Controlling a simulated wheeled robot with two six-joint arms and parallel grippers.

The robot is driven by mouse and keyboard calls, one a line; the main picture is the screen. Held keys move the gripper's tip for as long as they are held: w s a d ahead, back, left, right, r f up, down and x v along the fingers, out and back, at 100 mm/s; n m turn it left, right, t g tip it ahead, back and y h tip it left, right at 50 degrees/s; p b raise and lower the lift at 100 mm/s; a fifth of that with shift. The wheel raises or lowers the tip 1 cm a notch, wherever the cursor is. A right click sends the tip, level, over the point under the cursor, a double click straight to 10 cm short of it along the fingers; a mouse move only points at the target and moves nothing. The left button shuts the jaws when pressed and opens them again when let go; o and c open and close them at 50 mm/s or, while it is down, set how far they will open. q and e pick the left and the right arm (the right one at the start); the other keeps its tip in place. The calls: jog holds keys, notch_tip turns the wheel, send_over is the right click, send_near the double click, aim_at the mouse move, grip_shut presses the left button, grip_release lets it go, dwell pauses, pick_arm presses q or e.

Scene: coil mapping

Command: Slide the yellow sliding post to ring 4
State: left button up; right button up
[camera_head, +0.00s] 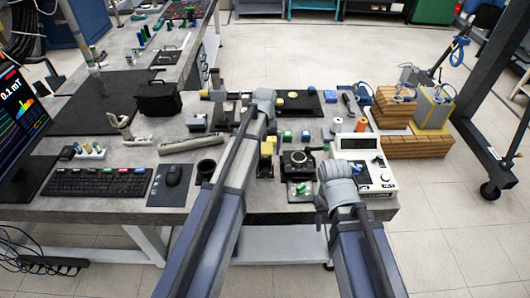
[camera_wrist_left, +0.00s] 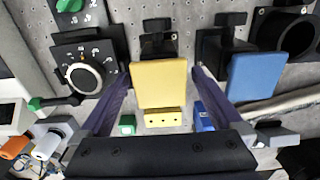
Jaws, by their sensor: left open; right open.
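A yellow flat plate (camera_wrist_left: 160,84) on a black clamp stands between the two fingers of my left gripper (camera_wrist_left: 160,74) in the left wrist view. The fingers are apart, one at each side of the plate, with a gap visible. In the head view a yellow piece (camera_head: 267,147) shows beside my left arm, which hides the left gripper there. A blue plate (camera_wrist_left: 254,76) on a similar black clamp is to the right in the wrist view. I cannot make out which part is ring 4. My right gripper cannot be seen; only its arm shows.
A black dial unit (camera_wrist_left: 82,74) stands beside the yellow plate; it also shows in the head view (camera_head: 297,163). A black round opening (camera_wrist_left: 288,28) is at top right. A white instrument (camera_head: 360,165), a keyboard (camera_head: 97,182) and wooden blocks (camera_head: 418,147) surround the area.

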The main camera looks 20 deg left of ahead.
pick_arm(q)
grip_shut()
dwell(0.8)
